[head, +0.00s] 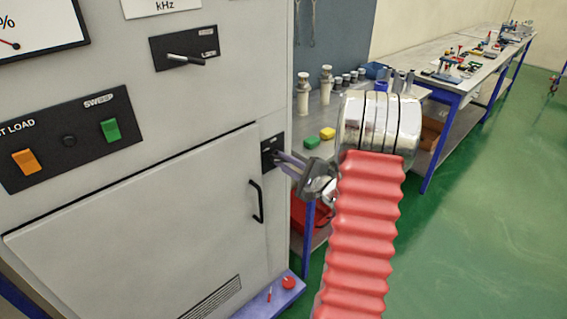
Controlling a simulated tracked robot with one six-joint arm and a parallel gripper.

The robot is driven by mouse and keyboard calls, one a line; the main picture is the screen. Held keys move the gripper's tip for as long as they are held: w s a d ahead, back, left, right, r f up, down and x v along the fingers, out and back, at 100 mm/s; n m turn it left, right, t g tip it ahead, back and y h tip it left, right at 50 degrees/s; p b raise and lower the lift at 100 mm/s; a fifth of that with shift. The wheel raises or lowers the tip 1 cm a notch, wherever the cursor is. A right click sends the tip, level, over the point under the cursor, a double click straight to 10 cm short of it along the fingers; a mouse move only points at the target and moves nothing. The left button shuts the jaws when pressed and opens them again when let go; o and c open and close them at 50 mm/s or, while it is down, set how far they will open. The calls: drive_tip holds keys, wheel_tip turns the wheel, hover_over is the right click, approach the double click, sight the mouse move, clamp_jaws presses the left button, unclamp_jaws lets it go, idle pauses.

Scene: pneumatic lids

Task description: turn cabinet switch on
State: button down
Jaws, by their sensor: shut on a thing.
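The grey cabinet (130,215) fills the left side of the head view. A small black switch plate (268,145) sits on its front, right of the door and above the door's black handle (256,201). My gripper (281,158) reaches this plate from the right. Its two fingers are shut on the small switch at the plate. The fingers largely hide the switch, so I cannot tell its position. Higher up, another black plate carries a horizontal lever (184,60).
A panel with an orange button (26,162) and a green button (110,130) is at the left. Open green floor (490,220) lies at the right.

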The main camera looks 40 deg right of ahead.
drive_tip(key=m, duration=0.6)
drive_tip(key=shift+s+f, duration=0.1)
drive_tip(key=shift+f, duration=0.2)
drive_tip(key=m, duration=0.6)
drive_tip(key=c, duration=2.1)
unclamp_jaws()
drive_tip(key=o, duration=0.4)
drive_tip(key=shift+r, duration=0.15)
